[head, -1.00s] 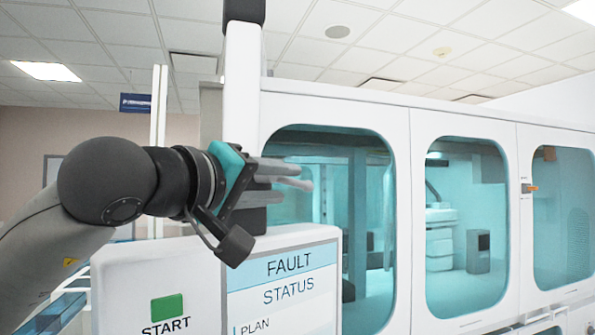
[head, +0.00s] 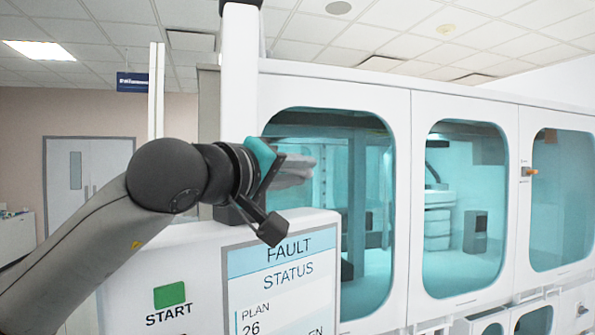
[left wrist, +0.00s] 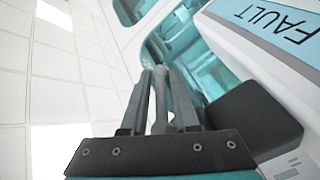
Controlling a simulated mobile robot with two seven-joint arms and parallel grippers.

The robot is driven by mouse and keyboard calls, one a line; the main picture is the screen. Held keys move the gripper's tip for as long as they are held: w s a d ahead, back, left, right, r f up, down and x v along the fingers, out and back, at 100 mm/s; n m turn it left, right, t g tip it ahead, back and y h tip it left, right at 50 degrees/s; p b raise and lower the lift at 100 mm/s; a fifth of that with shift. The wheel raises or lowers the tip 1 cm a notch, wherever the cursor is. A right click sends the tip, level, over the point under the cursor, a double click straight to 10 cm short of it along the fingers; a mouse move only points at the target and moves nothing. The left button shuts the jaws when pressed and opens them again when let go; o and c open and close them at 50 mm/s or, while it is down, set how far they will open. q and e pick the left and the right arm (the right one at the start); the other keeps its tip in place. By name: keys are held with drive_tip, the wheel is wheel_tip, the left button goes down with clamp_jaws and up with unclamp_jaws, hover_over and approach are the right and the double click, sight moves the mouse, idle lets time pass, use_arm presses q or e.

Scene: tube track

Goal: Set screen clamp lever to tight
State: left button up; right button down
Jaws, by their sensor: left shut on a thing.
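The screen unit (head: 285,270) stands in front with its FAULT STATUS panel; its top edge also shows in the left wrist view (left wrist: 265,50). My left gripper (head: 298,170) is just above the screen's top edge, beside the white post (head: 240,75). In the left wrist view the two dark fingers (left wrist: 163,90) are shut on a slim grey bar (left wrist: 159,95), which looks like the clamp lever. A black block (left wrist: 245,118) sits beside the fingers at the screen's edge. In the head view the lever is hidden by the gripper, so its setting cannot be read. My right gripper is not in view.
A white cabinet with teal windows (head: 465,215) fills the space behind and right of the screen. A green START button (head: 169,294) is on the front panel. A door (head: 85,180) is far back left, with open room before it.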

use_arm(q)
clamp_jaws()
drive_tip(key=shift+s+d, duration=0.1)
idle(0.9)
